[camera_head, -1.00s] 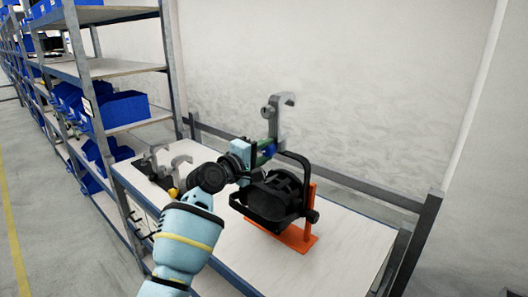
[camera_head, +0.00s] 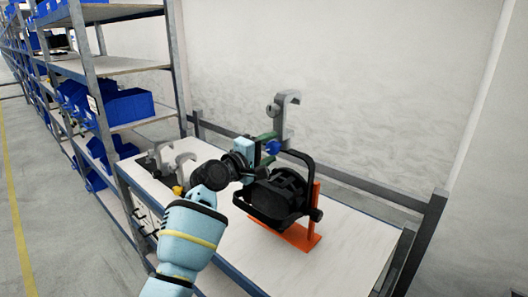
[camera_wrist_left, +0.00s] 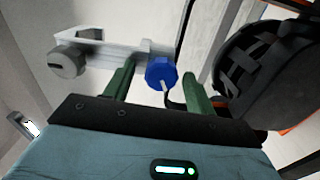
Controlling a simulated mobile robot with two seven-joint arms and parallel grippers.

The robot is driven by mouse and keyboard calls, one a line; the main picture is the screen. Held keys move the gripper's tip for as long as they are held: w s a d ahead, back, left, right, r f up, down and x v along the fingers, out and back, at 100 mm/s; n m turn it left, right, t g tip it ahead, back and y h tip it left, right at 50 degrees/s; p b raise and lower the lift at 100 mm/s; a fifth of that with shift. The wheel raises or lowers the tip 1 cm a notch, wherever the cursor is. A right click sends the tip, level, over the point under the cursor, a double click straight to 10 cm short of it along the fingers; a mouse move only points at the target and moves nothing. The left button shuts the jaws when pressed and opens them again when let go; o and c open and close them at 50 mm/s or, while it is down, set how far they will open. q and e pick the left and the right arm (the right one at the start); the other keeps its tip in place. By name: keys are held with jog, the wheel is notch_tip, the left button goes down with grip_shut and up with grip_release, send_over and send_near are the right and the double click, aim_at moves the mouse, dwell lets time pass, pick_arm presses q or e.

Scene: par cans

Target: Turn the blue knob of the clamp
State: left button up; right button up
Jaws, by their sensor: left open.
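The blue knob (camera_head: 272,146) sits low on the grey hook clamp (camera_head: 287,112), which stands above the black par can (camera_head: 272,197). My left gripper (camera_head: 268,140) is at the knob, coming from the left. In the left wrist view the blue knob (camera_wrist_left: 161,73) lies between the two green fingers of my left gripper (camera_wrist_left: 158,84), with gaps on both sides. The fingers are open. My right gripper is not in view.
The par can rests on an orange stand (camera_head: 300,238) on the white table (camera_head: 345,245). Loose grey clamps (camera_head: 185,165) lie at the table's left end. A shelf with blue bins (camera_head: 127,108) stands to the left. The table's right part is clear.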

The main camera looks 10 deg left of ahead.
pick_arm(q)
jog(key=v, duration=0.7)
jog(key=shift+s+a, duration=0.25)
jog(key=shift+s, duration=0.05)
jog(key=shift+f, duration=0.1)
jog(key=s+a+f+m+g+y, duration=0.15)
jog(key=s+f, duration=0.35)
jog(key=f, duration=0.5)
jog(key=s+a+f+m+y, duration=0.1)
jog(key=s+a+f+y, duration=0.25)
jog(key=f, duration=0.65)
jog(key=s+a+f+m+g+y, duration=0.15)
jog(key=s+f, duration=0.35)
jog(key=f, duration=0.6)
jog(key=s+a+f+m+g+y, duration=0.1)
jog(key=s+f+m, duration=0.3)
jog(key=s, duration=1)
jog(key=s+a+f+m+g+y, duration=0.1)
jog(key=s+f+m, duration=0.3)
jog(key=s+f, duration=0.6)
jog(key=s+a, duration=0.1)
jog(key=s, duration=0.3)
jog(key=shift+s+a, duration=0.2)
jog(key=shift+a, duration=0.2)
